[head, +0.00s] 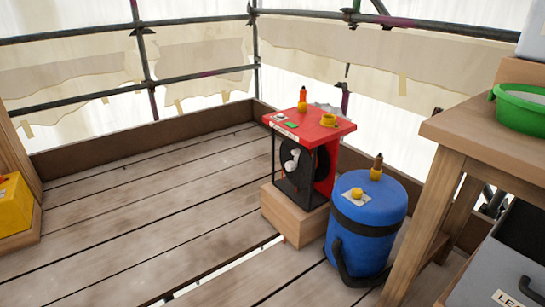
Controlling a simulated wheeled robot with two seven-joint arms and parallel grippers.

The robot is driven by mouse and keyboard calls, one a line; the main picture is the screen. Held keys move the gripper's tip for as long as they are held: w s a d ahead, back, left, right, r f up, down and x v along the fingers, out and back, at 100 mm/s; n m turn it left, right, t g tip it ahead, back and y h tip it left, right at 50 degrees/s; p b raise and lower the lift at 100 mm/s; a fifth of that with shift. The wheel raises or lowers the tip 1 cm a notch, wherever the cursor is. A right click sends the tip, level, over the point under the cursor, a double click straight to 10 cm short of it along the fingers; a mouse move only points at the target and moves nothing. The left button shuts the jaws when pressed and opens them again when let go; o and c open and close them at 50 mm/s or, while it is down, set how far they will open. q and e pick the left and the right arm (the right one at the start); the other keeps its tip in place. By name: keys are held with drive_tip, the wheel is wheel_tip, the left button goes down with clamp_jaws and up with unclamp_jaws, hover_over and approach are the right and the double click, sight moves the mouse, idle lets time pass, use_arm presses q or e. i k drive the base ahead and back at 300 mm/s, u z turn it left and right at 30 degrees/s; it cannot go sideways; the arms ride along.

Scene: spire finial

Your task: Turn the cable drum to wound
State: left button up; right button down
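What looks like the cable drum (291,158) is a dark round disc with white parts, inside a red-topped stand (322,128) near the middle of the head view. The stand sits on a wooden block (292,216) on the plank floor. The drum is partly hidden by the stand's dark frame, and its turned position is too small to tell. Neither of my grippers is in view.
A blue barrel (363,243) with a black strap stands close to the right of the stand. A wooden table (487,138) holding a green tub (520,112) is at the right. A yellow box (13,207) is at the left. The plank floor (150,215) between is clear.

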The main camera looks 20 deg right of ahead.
sight(295, 159)
drive_tip(key=u, duration=0.5)
drive_tip(key=i, duration=0.95)
drive_tip(key=z, duration=0.4)
drive_tip(key=i, duration=0.9)
drive_tip(key=z, duration=0.9)
drive_tip(key=i, duration=0.55)
